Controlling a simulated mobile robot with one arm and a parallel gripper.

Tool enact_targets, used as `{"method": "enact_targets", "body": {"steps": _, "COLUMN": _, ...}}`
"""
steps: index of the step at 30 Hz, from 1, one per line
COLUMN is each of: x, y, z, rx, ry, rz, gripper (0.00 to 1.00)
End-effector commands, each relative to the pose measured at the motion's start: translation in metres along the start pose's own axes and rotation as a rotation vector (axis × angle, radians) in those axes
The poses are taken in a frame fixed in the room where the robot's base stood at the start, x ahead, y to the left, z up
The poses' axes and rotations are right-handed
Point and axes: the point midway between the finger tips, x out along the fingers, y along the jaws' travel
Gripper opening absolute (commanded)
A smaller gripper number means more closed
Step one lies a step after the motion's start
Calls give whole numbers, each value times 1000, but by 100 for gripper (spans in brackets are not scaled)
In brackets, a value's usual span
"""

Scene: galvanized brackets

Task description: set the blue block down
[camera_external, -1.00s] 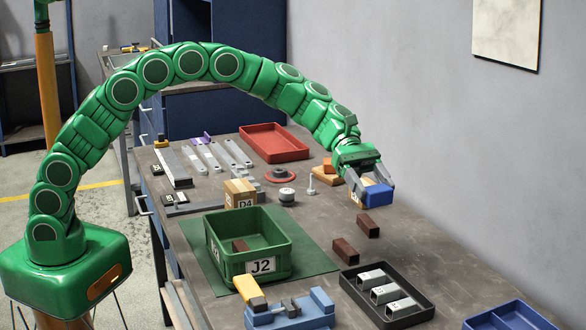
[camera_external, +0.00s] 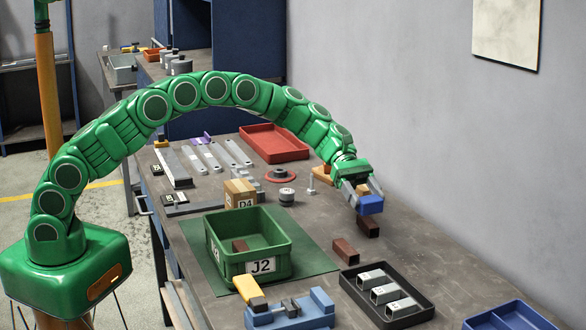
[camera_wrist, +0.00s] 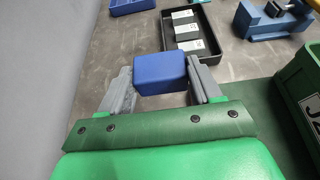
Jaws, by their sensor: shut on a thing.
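The blue block (camera_external: 370,205) is between the fingers of my gripper (camera_external: 362,192), which is shut on it. In the external view the block appears just above or in front of a brown block (camera_external: 368,227); I cannot tell whether they touch. In the wrist view the blue block (camera_wrist: 160,74) sits between the two grey fingertips of my gripper (camera_wrist: 162,84), with dark table beyond it.
Another brown block (camera_external: 345,250) lies nearby. A black tray (camera_external: 424,306) with several metal brackets, a blue tray (camera_external: 510,318) and a green bin (camera_external: 222,250) marked J2 stand around. A red tray (camera_external: 275,143) is farther back. Bare table lies right of the brown blocks.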

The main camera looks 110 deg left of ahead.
Motion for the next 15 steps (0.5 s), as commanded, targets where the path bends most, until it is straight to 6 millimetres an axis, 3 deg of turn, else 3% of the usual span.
{"method": "enact_targets", "body": {"steps": 15, "x": 20, "y": 43, "z": -13, "rx": 1, "ry": 1, "rz": 3, "gripper": 23}}
